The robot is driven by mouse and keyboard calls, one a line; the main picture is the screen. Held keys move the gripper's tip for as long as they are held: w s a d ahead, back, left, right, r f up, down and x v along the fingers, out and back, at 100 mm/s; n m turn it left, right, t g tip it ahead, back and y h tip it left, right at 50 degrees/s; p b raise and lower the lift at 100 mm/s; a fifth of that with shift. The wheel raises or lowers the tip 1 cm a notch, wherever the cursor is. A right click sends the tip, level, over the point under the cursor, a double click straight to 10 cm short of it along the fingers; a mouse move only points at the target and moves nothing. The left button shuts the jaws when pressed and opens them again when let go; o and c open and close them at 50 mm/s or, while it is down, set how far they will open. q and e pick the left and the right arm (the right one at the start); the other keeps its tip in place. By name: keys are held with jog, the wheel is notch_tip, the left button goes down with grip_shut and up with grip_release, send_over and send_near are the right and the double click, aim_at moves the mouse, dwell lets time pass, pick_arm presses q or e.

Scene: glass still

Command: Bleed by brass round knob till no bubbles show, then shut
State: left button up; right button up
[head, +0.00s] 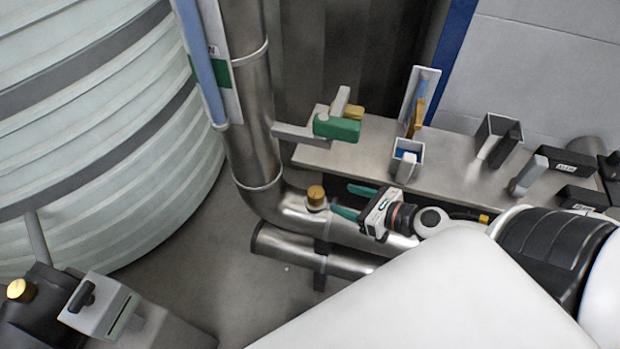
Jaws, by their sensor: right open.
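A brass round knob (316,197) sits on top of the bent steel pipe (262,150), low in the middle of the head view. My right gripper (352,201) is open just to the right of this knob. Its two teal fingers point toward the knob, apart from each other, with nothing between them. A sight tube with blue liquid (203,66) runs up the pipe in front of a white and green plate. I cannot make out bubbles in it at this size. My left gripper is not in view.
Another brass knob (20,290) is on a dark unit at lower left. A steel shelf (450,160) carries several holders. A large ribbed tank (95,130) fills the left. Floor (200,285) shows between tank and pipe.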

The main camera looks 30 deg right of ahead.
aim_at(310, 192)
jog(key=shift+s+a+f+n, duration=0.1)
jog(key=shift+f+n, duration=0.1)
jog(key=shift+n, duration=0.4)
jog(key=shift+w+a, duration=0.1)
jog(key=shift+w, duration=0.1)
jog(key=p+x, duration=0.2)
jog(key=x, duration=0.8)
jog(key=shift+s+a+f+p, duration=0.1)
jog(key=shift+s+f+p, duration=0.05)
jog(key=shift+p, duration=0.15)
jog(key=shift+x, duration=0.8)
jog(key=shift+s, duration=0.1)
